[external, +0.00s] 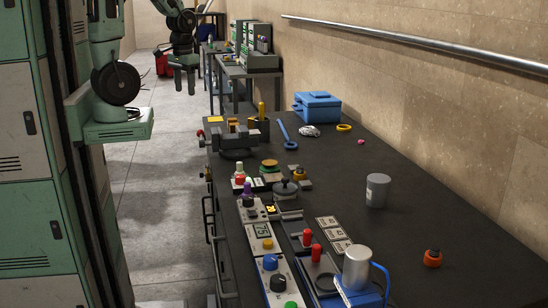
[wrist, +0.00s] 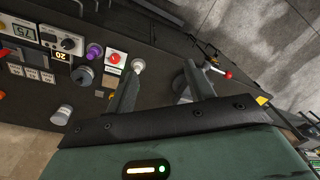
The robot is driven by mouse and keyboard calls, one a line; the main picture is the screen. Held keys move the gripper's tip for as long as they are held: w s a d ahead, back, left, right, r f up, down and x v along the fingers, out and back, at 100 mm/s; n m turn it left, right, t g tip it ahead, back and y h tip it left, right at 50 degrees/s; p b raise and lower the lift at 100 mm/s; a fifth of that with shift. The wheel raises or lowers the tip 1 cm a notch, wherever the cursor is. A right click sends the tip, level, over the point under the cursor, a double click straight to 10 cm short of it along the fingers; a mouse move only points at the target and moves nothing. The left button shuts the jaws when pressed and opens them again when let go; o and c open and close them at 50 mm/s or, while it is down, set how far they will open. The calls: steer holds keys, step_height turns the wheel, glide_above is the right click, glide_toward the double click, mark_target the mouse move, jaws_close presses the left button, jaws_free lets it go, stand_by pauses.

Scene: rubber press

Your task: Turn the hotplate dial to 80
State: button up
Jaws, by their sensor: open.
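A white control panel has a black dial (external: 249,212) and a grey display reading about 75 (external: 262,230), near the bench's left edge. In the wrist view the dial (wrist: 68,44) and display (wrist: 22,31) are at the upper left. A small dark display with yellow digits, apparently 20 (external: 270,210), sits beside the dial; I cannot tell for sure which readout belongs to the hotplate. My gripper (external: 185,86) is open and empty, beyond the bench's far left end and well away from the dial. Both fingers (wrist: 162,72) show apart in the wrist view.
A grey vise-like press (external: 235,138) stands farther back. A blue-knobbed panel (external: 270,262) is in front. Clear floor (external: 160,200) lies left of the bench.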

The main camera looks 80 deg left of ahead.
steer(key=w+d+f+m+b, duration=0.3)
steer(key=w+d+f+b, duration=0.3)
steer(key=w+d, duration=0.4)
steer(key=m+h+b, duration=0.1)
steer(key=m+b, duration=0.1)
steer(key=b, duration=0.1)
glide_toward(248, 197)
step_height(248, 197, down, 9)
steer(key=shift+d+b, duration=0.15)
steer(key=shift+b, duration=0.8)
steer(key=c, duration=1)
